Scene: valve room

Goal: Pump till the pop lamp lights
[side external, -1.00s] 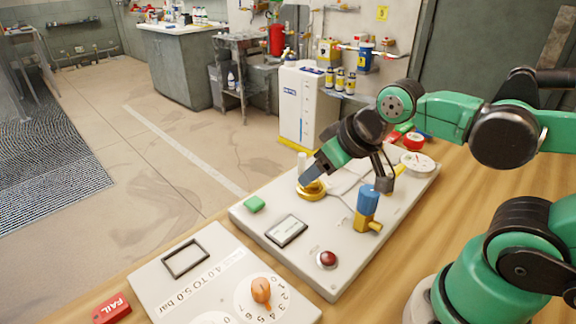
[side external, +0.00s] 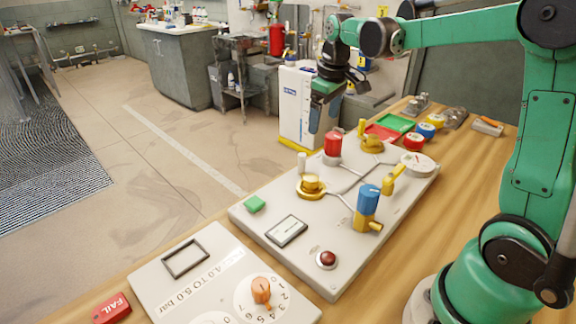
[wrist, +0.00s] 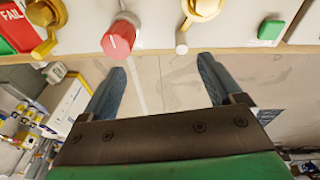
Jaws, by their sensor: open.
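A grey bench panel (side external: 270,240) carries a gold round fitting (side external: 311,184), a white post (side external: 301,161), a red-capped cylinder (side external: 332,143), a blue-capped valve (side external: 368,200) and a dark red dome (side external: 326,259) that looks unlit. I cannot tell for sure which part is the pump or whether the dome is the pop lamp. My gripper (side external: 322,118) is open and empty, raised above the far edge by the red-capped cylinder. In the wrist view, its spread fingers (wrist: 163,67) point towards the panel edge, with the red cap (wrist: 118,38) and white post (wrist: 182,43) ahead, apart from them.
A white gauge (side external: 418,164), yellow handle (side external: 393,180), second gold fitting (side external: 372,144), green button (side external: 254,204) and display (side external: 287,230) are on the panel. A dial plate (side external: 220,285) lies in front. Red (side external: 383,132) and green (side external: 396,123) trays lie behind.

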